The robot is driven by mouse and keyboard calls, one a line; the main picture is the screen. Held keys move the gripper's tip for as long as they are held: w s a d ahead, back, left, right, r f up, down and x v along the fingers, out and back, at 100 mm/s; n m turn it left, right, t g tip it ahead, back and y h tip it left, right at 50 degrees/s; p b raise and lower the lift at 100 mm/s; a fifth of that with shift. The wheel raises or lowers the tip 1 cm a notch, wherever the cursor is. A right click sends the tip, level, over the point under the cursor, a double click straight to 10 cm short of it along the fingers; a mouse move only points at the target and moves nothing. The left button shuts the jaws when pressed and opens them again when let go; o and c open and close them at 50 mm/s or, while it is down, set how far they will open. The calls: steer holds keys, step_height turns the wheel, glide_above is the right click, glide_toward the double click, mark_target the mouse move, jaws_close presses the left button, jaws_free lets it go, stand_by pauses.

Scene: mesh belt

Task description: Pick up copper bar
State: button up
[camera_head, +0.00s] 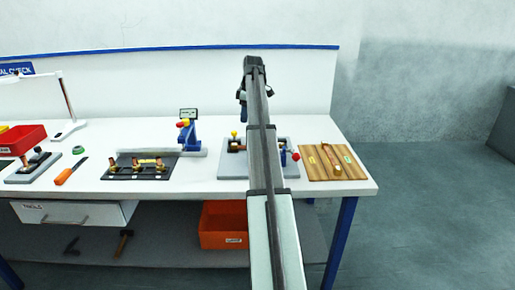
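A thin copper-coloured piece (350,163), which looks like the copper bar, lies on a wooden board (312,165) at the right end of the bench. Its outline is too small to make out well. My arm reaches up from the bottom middle, in front of a grey plate (232,171) and part of its fixture. The dark far end of my arm shows high above the bench, left of the wooden board. My gripper's fingers cannot be made out there. The copper-coloured piece is apart from my arm.
A black mat with brass-coloured fittings (134,165), a blue device (188,134), an orange-handled tool (68,173) and a red bin (22,138) are on the white bench. An orange bin (222,225) sits below. Floor right of the bench is clear.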

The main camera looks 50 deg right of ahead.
steer(key=s+d+f+n, duration=0.2)
steer(key=d, duration=0.6)
steer(key=shift+g, duration=0.3)
steer(key=f, duration=0.4)
steer(key=w+f, duration=0.1)
steer(key=f, duration=0.4)
steer(key=a+f, duration=0.1)
steer(key=f, duration=0.4)
steer(key=shift+w+a, duration=0.1)
steer(key=shift+w, duration=0.05)
jaws_close()
steer(key=shift+r, duration=0.1)
